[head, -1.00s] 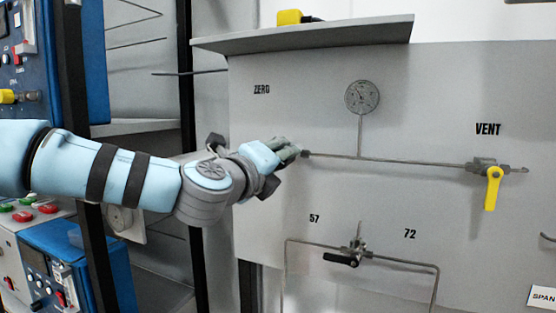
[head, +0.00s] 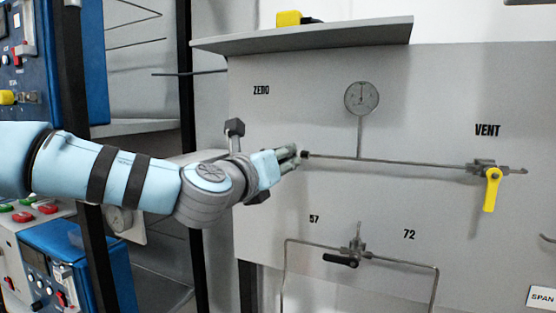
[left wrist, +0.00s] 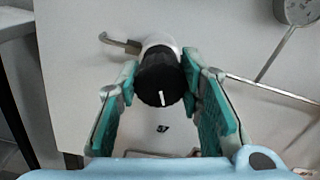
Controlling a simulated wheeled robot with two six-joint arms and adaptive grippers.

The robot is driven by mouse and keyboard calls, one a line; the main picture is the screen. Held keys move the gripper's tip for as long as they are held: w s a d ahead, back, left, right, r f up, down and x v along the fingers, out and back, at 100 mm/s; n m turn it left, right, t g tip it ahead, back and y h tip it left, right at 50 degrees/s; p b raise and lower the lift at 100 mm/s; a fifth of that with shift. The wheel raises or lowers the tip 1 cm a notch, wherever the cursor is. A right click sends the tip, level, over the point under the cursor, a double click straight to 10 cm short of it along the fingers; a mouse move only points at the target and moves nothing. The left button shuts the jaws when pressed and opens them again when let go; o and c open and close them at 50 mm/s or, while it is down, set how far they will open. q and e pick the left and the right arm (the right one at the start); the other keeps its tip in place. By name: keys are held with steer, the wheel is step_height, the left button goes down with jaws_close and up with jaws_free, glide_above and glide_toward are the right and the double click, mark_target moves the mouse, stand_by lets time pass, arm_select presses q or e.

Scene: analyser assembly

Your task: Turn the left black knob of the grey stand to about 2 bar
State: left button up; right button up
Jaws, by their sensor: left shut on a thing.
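The left black knob shows as a small dark end (head: 305,154) at the left of the thin horizontal pipe on the grey stand (head: 420,110). In the left wrist view the black knob (left wrist: 160,84) has a white mark and sits between both green finger pads. My left gripper (head: 294,154) is shut on it, with one finger at each side (left wrist: 161,80). The round pressure gauge (head: 361,98) is above the pipe; its needle seems to point nearly straight up, but its figures are too small to read. My right gripper is not in view.
A yellow valve handle (head: 491,190) hangs at the pipe's right end under VENT. A black-handled valve (head: 342,261) is on the lower bent pipe. A shelf (head: 310,37) juts out above. A black post (head: 187,90) stands behind my left arm.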

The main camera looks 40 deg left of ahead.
arm_select(q)
steer(key=shift+d+f, duration=0.1)
steer(key=shift+f, duration=0.1)
steer(key=o, duration=0.9)
steer(key=shift+o, duration=1.3)
steer(key=shift+r, duration=0.1)
steer(key=v, duration=0.7)
steer(key=shift+s, duration=0.35)
steer(key=shift+w, duration=0.2)
steer(key=shift+s, duration=0.1)
